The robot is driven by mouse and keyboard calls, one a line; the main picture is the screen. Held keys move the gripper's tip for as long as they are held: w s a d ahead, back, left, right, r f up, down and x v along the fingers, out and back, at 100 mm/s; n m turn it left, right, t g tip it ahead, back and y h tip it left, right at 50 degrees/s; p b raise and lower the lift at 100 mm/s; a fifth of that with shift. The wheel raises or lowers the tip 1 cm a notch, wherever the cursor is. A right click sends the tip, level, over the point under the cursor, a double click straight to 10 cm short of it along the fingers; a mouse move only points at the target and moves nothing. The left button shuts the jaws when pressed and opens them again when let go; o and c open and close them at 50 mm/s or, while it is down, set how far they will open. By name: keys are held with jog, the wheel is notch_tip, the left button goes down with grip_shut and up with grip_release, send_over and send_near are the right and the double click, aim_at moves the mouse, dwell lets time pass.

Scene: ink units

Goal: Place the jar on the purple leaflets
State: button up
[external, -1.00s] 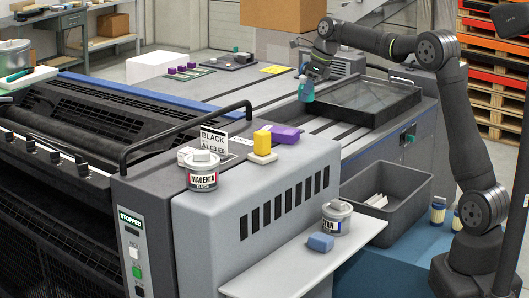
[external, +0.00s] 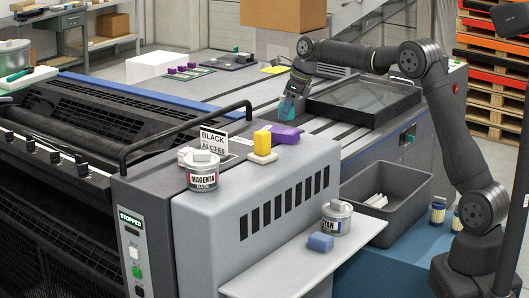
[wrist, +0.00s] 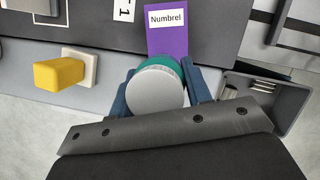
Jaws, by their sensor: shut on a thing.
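My gripper (external: 293,94) is shut on the jar (external: 289,108), which is teal with a pale grey lid. In the wrist view the round lid (wrist: 156,91) faces the camera, with a blue finger on each side and a teal edge beyond it. The purple leaflets (external: 286,135) lie on top of the grey press housing, nearer the external camera than the jar. In the wrist view the leaflets (wrist: 167,36) carry a white "Numbrel" label, and the jar overlaps their lower end in the picture. The gap beneath the jar cannot be judged.
A yellow block on a pale base (external: 262,147) stands beside the leaflets, with a "BLACK" sign (external: 214,138) and magenta can (external: 202,172) further left. A black raised tray (external: 365,98) lies right of the jar. A grey bin (external: 385,190) stands below, right of the housing.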

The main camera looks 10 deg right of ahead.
jog(key=shift+f, duration=1.95)
jog(key=shift+f, duration=0.15)
jog(key=o, duration=1)
jog(key=v, duration=1.2)
